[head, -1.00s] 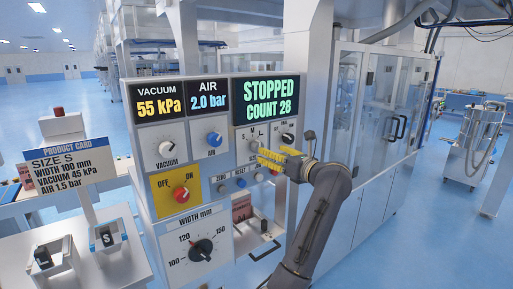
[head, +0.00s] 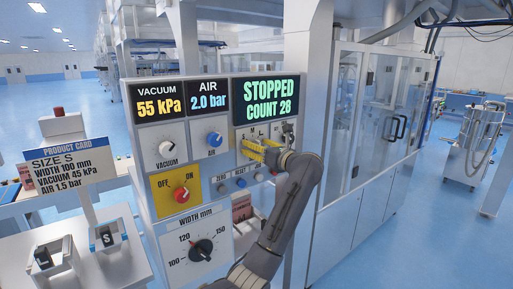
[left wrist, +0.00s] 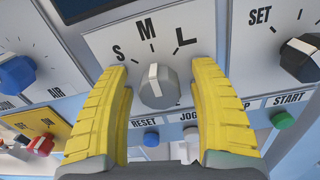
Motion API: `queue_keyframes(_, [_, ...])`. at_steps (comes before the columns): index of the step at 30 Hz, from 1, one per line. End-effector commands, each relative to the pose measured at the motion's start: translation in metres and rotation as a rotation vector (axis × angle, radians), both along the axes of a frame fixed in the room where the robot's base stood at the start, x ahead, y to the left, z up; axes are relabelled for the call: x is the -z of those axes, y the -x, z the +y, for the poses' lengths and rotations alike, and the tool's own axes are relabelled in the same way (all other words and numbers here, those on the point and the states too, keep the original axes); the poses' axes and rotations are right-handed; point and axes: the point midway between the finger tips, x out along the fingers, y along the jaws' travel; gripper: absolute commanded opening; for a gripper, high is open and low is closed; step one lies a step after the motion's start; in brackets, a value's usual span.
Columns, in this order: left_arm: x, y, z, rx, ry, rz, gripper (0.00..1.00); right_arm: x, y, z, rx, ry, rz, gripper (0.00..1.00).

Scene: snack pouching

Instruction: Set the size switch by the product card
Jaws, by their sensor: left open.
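The size switch (left wrist: 158,88) is a grey knob with a white pointer on a white plate marked S, M and L. Its pointer is turned up toward M. My left gripper (left wrist: 163,105) has yellow ribbed fingers standing open on either side of the knob, with gaps showing. In the head view my left gripper (head: 258,150) is in front of the switch plate and hides most of it. The product card (head: 68,165) stands at the left and reads SIZE S, width 100 mm, vacuum 45 kPa, air 1.5 bar. My right gripper is out of view.
The panel also has a vacuum knob (head: 167,148), an air knob (head: 214,139), a red OFF/ON switch (head: 182,194) and a width dial (head: 201,249). A row of buttons, including blue RESET (left wrist: 151,138) and green START (left wrist: 283,120), lies just below the switch.

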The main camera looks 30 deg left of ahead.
Motion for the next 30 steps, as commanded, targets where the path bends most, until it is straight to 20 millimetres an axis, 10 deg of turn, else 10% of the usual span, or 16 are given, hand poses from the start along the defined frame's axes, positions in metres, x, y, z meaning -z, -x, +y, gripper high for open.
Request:
queue_keyframes(18, [-0.0003, 0.0001, -0.0003, 0.0, 0.0, 0.0, 0.01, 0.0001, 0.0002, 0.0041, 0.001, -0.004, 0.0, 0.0])
queue_keyframes(30, [-0.0008, 0.0002, -0.0008, 0.001, 0.029, -0.079, 0.0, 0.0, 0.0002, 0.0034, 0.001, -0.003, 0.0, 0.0])
